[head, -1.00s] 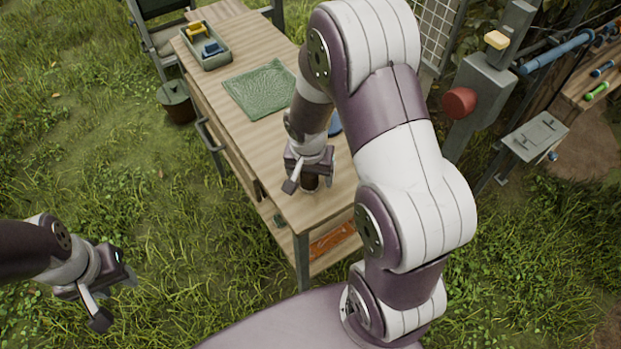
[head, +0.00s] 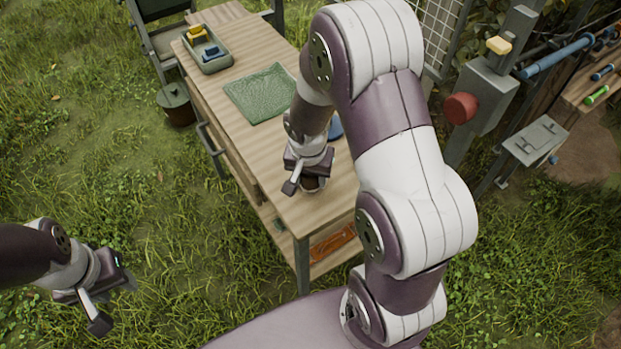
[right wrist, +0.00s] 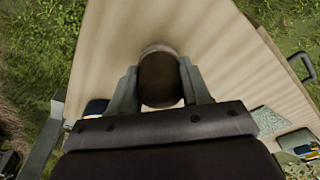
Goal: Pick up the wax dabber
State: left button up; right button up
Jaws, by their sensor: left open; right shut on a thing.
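The wax dabber, seen as a brown rounded piece with a paler edge, shows in the right wrist view (right wrist: 160,80) between the fingers, and in the head view (head: 313,184) just below the gripper. My right gripper (head: 310,175) is shut on it over the near end of the wooden table (head: 275,165). The dabber looks upright; whether it touches the tabletop I cannot tell. The gripper hides part of it. My left gripper (head: 113,302) is open and empty over the grass at the lower left.
A green cloth (head: 262,92) lies mid-table. A tray (head: 218,64) with yellow and blue pieces stands at the far end. A blue item (head: 335,128) is partly hidden behind my right arm. A post with a red knob (head: 461,108) stands to the right.

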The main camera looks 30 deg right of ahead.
jog(key=r, duration=0.1)
jog(key=d+r, duration=0.1)
jog(key=r, duration=0.1)
jog(key=shift+s+d, duration=0.1)
jog(key=shift+s, duration=0.1)
jog(key=s+d+r, duration=0.3)
jog(key=d+r, duration=0.3)
jog(key=d, duration=0.4)
jog(key=shift+r, duration=0.1)
